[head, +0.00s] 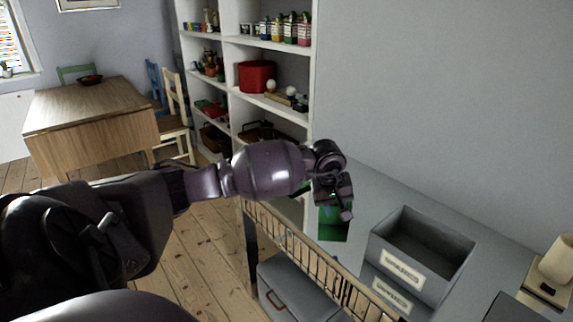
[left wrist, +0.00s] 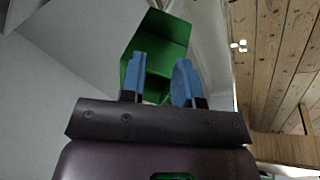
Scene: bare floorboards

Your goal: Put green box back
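The green box (head: 334,228) stands on the grey surface beside the wall, under and just beyond my left gripper (head: 338,208). The gripper hides its upper part in the head view. In the left wrist view the green box (left wrist: 165,40) fills the space ahead of the blue fingers (left wrist: 160,80). The fingers are spread apart, with the box's green faces visible between and beyond them. I cannot tell whether a finger touches the box. My right gripper is not in view.
A grey labelled bin (head: 422,250) stands on the grey surface to the right. A slatted rail (head: 310,255) runs along the front, with a lidded grey box (head: 290,288) below. White shelves (head: 233,90) hold a red box (head: 257,76). A wooden table (head: 90,110) stands far left.

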